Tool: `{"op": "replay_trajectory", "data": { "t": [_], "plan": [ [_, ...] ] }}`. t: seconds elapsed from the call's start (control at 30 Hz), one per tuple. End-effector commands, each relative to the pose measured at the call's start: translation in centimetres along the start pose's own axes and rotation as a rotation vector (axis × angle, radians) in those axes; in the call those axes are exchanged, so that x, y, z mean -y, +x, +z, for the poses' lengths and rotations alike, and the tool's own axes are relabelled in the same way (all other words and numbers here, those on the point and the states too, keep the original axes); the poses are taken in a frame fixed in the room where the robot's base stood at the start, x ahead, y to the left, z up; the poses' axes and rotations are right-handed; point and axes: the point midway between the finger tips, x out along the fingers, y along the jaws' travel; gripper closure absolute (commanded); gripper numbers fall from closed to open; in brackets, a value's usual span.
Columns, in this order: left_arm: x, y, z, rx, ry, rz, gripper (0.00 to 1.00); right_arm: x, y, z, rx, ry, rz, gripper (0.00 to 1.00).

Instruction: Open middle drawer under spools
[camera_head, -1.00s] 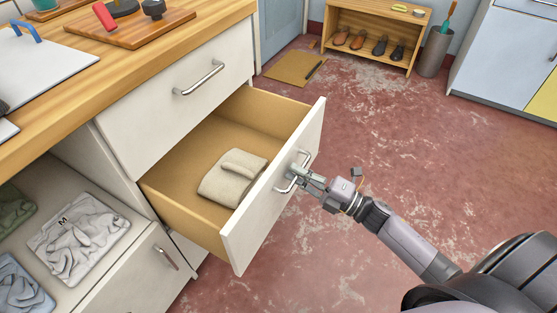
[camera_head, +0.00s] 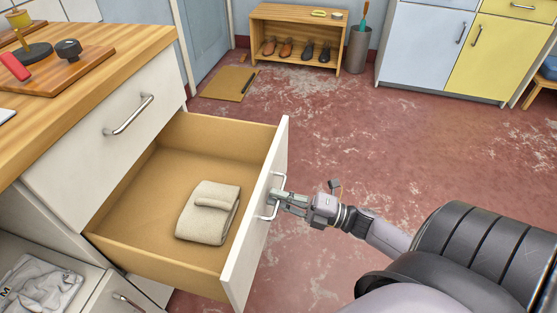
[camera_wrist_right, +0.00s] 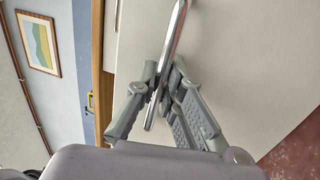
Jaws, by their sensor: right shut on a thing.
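The middle drawer (camera_head: 150,258) stands pulled far out of the white cabinet, below a shut upper drawer (camera_head: 92,128). A folded beige cloth (camera_head: 207,213) lies inside it. My right gripper (camera_head: 277,197) is shut on the drawer's metal handle (camera_head: 274,181), on the front panel's outer face. In the right wrist view the gripper's fingers (camera_wrist_right: 163,92) close around the handle bar (camera_wrist_right: 176,40), against the white drawer front (camera_wrist_right: 240,60). My left gripper is not in view.
The wooden counter (camera_head: 110,50) above holds a board with a red item and a dark knob-like object. A shoe shelf (camera_head: 297,18) and a grey bin (camera_head: 358,48) stand at the back wall. Red floor (camera_head: 430,130) lies open beyond the drawer.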

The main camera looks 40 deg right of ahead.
Motion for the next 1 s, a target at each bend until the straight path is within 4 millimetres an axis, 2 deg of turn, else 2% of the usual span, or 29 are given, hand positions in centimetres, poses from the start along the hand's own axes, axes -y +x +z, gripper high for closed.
{"op": "replay_trajectory", "data": {
  "t": [0.17, 0.53, 0.67, 1.0],
  "plan": [
    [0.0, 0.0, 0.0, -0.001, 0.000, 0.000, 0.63, 0.1, 0.0, 0.0, 0.000, 0.000, -0.001, 0.82],
    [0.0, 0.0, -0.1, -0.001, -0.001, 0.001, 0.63, 0.1, -0.6, 0.0, 0.001, 0.001, -0.002, 0.82],
    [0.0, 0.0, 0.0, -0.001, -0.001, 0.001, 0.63, 0.1, -2.5, 0.0, 0.002, 0.003, -0.004, 0.82],
    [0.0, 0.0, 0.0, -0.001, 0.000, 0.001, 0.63, 0.1, -9.6, 0.0, 0.002, 0.002, -0.004, 0.82]
  ]
}}
